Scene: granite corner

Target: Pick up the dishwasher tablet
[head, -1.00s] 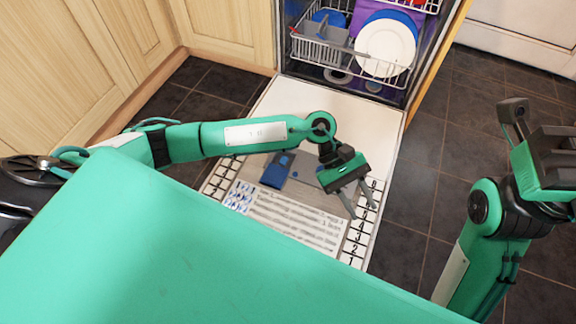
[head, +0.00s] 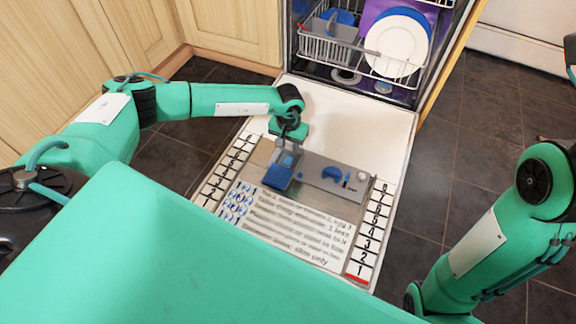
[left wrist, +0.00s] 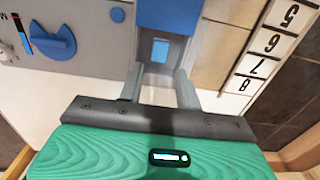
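The dishwasher tablet, a small blue block (left wrist: 160,51), lies in the grey open compartment of the dispenser in the left wrist view. The blue flap (head: 279,176) of the dispenser stands open beside it, and also shows in the left wrist view (left wrist: 170,14). My left gripper (left wrist: 160,74) is open, its two fingers apart on either side of the compartment and nothing between the pads that I can see gripped. In the head view my left gripper (head: 287,150) points down over the dispenser, hiding the tablet. My right gripper's fingers are outside the picture.
The open dishwasher door (head: 345,118) lies flat, with a blue knob (head: 333,174) right of the flap and a printed label (head: 290,222) nearer me. A rack (head: 330,49) with a white plate (head: 396,45) stands behind. Cupboards stand at the left; dark floor is free at the right.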

